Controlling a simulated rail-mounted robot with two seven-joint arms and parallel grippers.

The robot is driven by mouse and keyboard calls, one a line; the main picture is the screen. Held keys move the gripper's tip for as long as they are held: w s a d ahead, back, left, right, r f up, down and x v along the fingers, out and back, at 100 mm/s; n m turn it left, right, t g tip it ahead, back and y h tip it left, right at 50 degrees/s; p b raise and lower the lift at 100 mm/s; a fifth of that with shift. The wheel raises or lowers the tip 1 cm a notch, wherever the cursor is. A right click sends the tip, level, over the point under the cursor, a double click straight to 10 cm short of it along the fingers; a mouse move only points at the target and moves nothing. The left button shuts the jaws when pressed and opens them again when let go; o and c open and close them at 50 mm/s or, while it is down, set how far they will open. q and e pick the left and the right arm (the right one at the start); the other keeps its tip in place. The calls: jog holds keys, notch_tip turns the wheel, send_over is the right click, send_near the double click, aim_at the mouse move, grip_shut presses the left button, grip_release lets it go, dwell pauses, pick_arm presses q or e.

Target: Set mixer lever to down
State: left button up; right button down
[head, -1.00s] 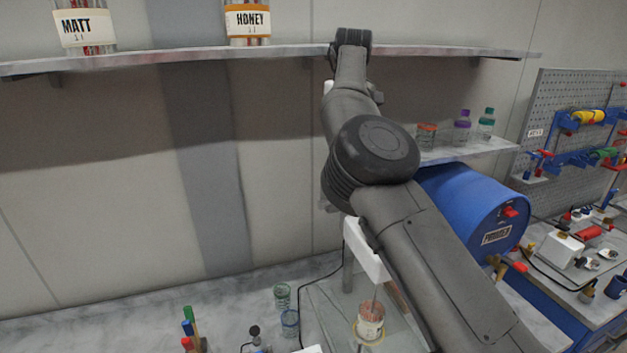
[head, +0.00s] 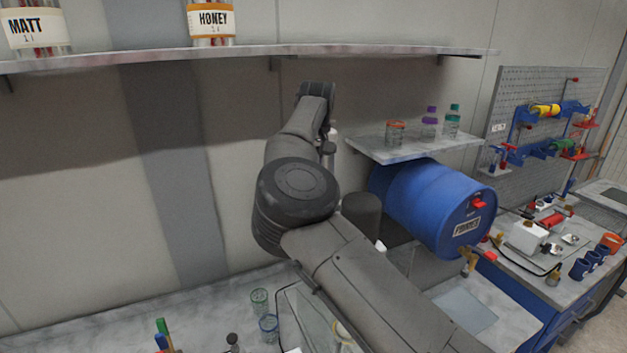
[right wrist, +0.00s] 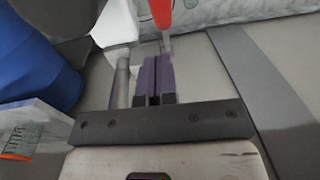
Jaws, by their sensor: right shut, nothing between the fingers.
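In the right wrist view a red handle (right wrist: 160,14) on a thin metal stem, apparently the mixer lever, shows at the top. A white body (right wrist: 117,25), probably part of the mixer, is beside it on the left. My right gripper (right wrist: 153,66) has its purple fingers shut and empty. The fingertips point toward the red handle and overlap the stem's lower end in the picture; I cannot tell whether they touch. In the head view my right arm hides the mixer and lever, and its gripper is out of sight behind the arm links. My left gripper is not in view.
A blue drum (head: 430,205) lies below a small shelf (head: 415,148) with several bottles. A long upper shelf (head: 250,58) holds labelled jars. Two glasses (head: 264,315) stand on the counter left of my arm. The wall at left is clear.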

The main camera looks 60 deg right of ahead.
jog(key=shift+s+a+f, duration=0.3)
jog(key=shift+a+f, duration=0.1)
jog(key=shift+f, duration=0.1)
jog(key=shift+s+a+f, duration=0.25)
jog(key=shift+a+f, duration=0.1)
jog(key=shift+f, duration=0.1)
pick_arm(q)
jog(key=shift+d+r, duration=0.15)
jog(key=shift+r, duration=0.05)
pick_arm(e)
jog(key=shift+s+a+f, duration=0.1)
jog(key=shift+f, duration=0.15)
